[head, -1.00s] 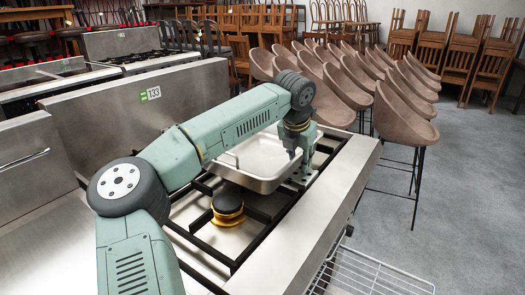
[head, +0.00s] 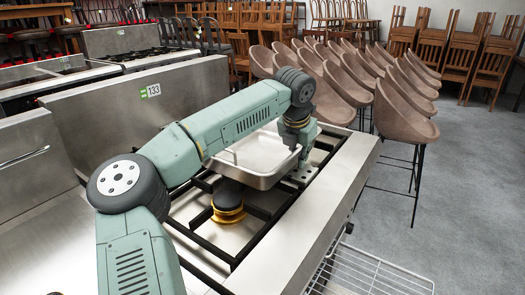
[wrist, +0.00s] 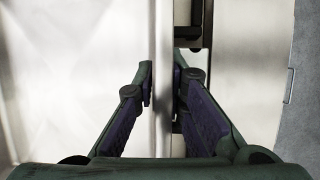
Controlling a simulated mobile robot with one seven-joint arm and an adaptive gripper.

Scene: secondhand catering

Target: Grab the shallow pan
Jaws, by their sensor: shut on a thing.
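The shallow pan (head: 262,153) is a light metal rectangular tray with low walls. In the head view it is level over the black grates of the stove, partly hidden behind my arm. My gripper (head: 300,166) points down at its right side wall and is shut on that wall. In the wrist view the pan (wrist: 75,75) fills the left part, and its wall passes between the two fingers of my gripper (wrist: 168,85).
The steel stove (head: 310,225) has black grates and a dark burner with a brass base (head: 228,205) in front of the pan. A wire rack (head: 370,270) sits low at the front right. Brown bar stools (head: 405,105) stand behind, with bare floor to the right.

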